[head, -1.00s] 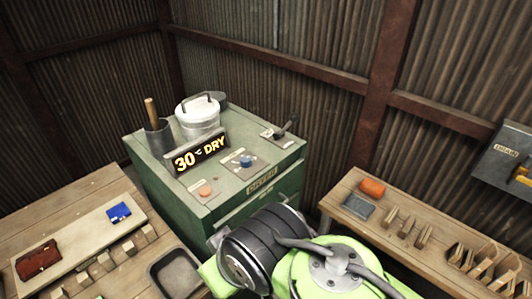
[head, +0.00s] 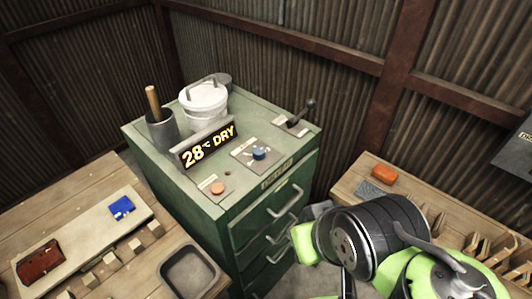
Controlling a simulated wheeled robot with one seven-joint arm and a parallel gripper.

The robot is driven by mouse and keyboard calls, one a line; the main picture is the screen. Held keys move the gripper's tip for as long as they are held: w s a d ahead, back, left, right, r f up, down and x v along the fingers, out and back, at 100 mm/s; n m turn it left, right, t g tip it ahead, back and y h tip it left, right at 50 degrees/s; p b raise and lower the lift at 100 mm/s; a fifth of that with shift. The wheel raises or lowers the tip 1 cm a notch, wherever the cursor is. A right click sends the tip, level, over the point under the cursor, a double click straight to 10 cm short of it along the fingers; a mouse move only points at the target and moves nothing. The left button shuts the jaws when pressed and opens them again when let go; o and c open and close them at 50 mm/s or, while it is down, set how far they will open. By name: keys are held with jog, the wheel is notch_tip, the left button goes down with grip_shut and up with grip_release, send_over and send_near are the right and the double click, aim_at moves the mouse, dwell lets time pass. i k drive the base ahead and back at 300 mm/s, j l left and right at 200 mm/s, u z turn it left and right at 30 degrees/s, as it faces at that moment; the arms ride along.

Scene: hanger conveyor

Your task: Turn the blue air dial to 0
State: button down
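The blue air dial (head: 259,153) sits on a small pale plate on top of the green dryer cabinet (head: 142,148), near its front right. Its pointer is too small to read. Behind it to the left, a lit display (head: 208,146) reads "28°C DRY". My arm is at the lower right, in front of the cabinet and below its top, apart from the dial. My gripper's fingers are not visible; only green and black arm links show.
An orange button (head: 217,188) and a black lever (head: 301,114) flank the dial. A white lidded pot (head: 203,106) and a grey cup with a wooden handle (head: 161,130) stand behind. Drawer handles (head: 286,202) stick out in front. Benches with small items stand left and right.

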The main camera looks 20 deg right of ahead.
aim_at(258, 153)
jog(key=l+u, duration=0.1)
jog(key=u, duration=0.3)
jog(key=i+l+u, duration=0.1)
jog(key=u, duration=0.35)
jog(key=l+u, duration=0.1)
jog(key=u, duration=0.3)
jog(key=l+u, duration=0.1)
jog(key=u, duration=0.3)
jog(key=l+u, duration=0.1)
jog(key=u, duration=0.35)
jog(key=l+u, duration=0.1)
jog(key=u, duration=0.3)
